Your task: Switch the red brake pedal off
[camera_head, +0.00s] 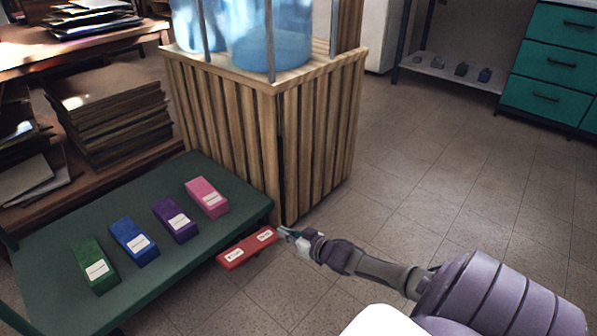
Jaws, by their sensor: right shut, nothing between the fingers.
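The red brake pedal (247,248) is a flat red bar with two white labels. It shows beside the right edge of the green table, in front of the wooden slatted crate. My right gripper (283,233) is shut and empty, with its tip at the pedal's right end near the right label. I cannot tell whether it touches the pedal. The label text is too small to read surely. My left gripper is not in view.
The green table (62,268) carries a green block (93,262), a blue block (133,238), a purple block (174,217) and a pink block (206,194). The slatted crate (318,150) stands behind the pedal. Tiled floor (440,190) is clear at right.

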